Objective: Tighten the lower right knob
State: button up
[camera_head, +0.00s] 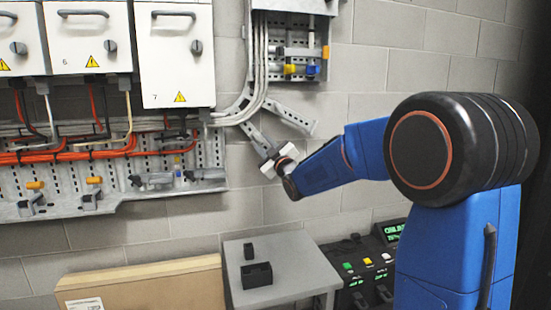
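Several knobs and levers show, and I cannot tell for certain which one is the lower right knob. On the small perforated panel at upper right are a yellow knob (290,69) and a blue knob (312,70), side by side low on the panel. Two orange-yellow handles, one left (35,185) and one right (94,180), sit on the long perforated rail at lower left. My gripper (277,161) is in front of the wall, below the small panel and right of the rail. It appears apart from all knobs. Its fingers are small and partly hidden, so its opening is unclear.
White numbered cabinets (178,55) with grey knobs hang at upper left. Orange cables (85,150) and a grey cable bundle (252,90) run nearby. Below stand a grey table (300,262) with a black open box (257,275), a cardboard box (150,288) and a control console (365,265).

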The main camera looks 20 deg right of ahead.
jog(key=v, duration=1.5)
jog(key=shift+s, duration=0.3)
jog(key=shift+f, duration=0.2)
jog(key=s+d+f+m+g+h, duration=0.4)
jog(key=s+f+m+g+h, duration=0.25)
jog(key=s+f, duration=0.55)
jog(key=s+f+m+g, duration=0.2)
jog(key=s+f+g, duration=0.2)
jog(key=s, duration=1)
jog(key=s+a+f+m+g, duration=0.1)
jog(key=s+f+g, duration=0.4)
jog(key=s, duration=0.9)
jog(key=shift+a+f+m+y, duration=0.3)
jog(key=shift+f+m+y, duration=0.15)
jog(key=shift+m, duration=0.4)
